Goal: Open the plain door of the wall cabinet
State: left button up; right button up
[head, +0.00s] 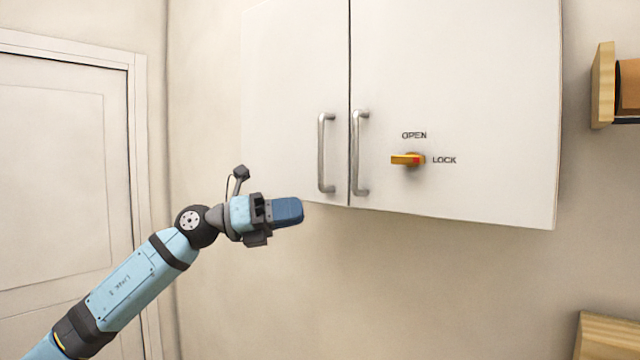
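The white wall cabinet (460,60) has two doors, both shut, with a thin dark gap between them. The plain door (285,80) is the left one and carries only a vertical metal handle (322,153) near its right edge. The right door has its own vertical handle (358,153) and an orange knob (405,159) lying level, with OPEN printed above it and LOCK to its right. My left gripper (290,211) is below and left of the plain door's handle, apart from it. Its fingers show side-on, so their opening is hidden. My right gripper is out of view.
A pale room door (60,180) with a frame is at the left. A wooden shelf (604,85) juts in at the upper right, and a wooden piece (608,338) shows at the lower right. The wall below the cabinet is clear.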

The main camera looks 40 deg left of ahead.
pick_arm(q)
jog(key=s+a+r+m+t+y+b, duration=0.1)
jog(key=s+a+r+m+y, duration=0.15)
jog(key=r, duration=0.25)
jog(key=s+a+r+m+t+y, duration=0.1)
jog(key=s+a+r+y, duration=0.1)
jog(key=s+r, duration=0.3)
jog(key=p, duration=0.6)
send_over(321, 182)
jog(key=shift+w+a+r, duration=0.2)
jog(key=shift+w+r, duration=0.05)
jog(key=shift+r, duration=0.15)
jog(key=shift+c, duration=0.4)
grip_shut()
